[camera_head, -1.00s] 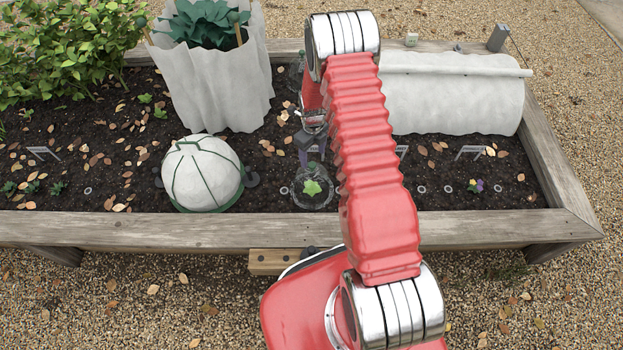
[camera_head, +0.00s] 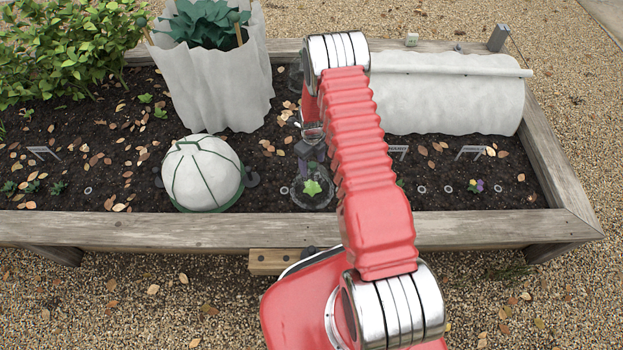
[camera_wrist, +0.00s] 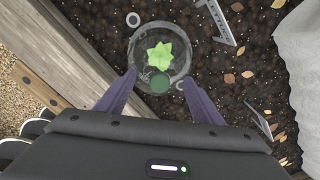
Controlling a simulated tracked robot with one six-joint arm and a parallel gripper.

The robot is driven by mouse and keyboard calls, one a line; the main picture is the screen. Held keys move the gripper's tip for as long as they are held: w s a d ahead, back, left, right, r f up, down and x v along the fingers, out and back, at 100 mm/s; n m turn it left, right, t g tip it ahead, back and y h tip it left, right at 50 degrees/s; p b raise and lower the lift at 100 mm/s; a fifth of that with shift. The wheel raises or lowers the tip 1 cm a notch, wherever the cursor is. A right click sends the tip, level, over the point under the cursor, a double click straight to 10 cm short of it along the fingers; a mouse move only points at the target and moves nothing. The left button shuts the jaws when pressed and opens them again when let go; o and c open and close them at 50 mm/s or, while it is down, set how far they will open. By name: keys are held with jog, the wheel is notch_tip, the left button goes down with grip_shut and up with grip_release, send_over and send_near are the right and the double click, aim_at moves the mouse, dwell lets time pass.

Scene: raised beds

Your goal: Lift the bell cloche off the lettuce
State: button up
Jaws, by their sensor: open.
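In the head view my gripper (camera_head: 305,150) is just behind and above the cloche, partly hidden by my arm. I cannot tell whether the fingers touch the glass.
A white fleece dome (camera_head: 203,175) with green ribs stands left of the cloche. A white fabric-wrapped plant (camera_head: 222,85) is behind it, and a white tunnel (camera_head: 450,92) lies at back right. The bed's wooden front edge (camera_head: 180,229) runs close in front. Small labels stand in the soil.

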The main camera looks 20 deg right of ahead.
notch_tip(320, 180, down, 2)
jog(key=shift+c, duration=0.6)
grip_shut()
dwell(0.6)
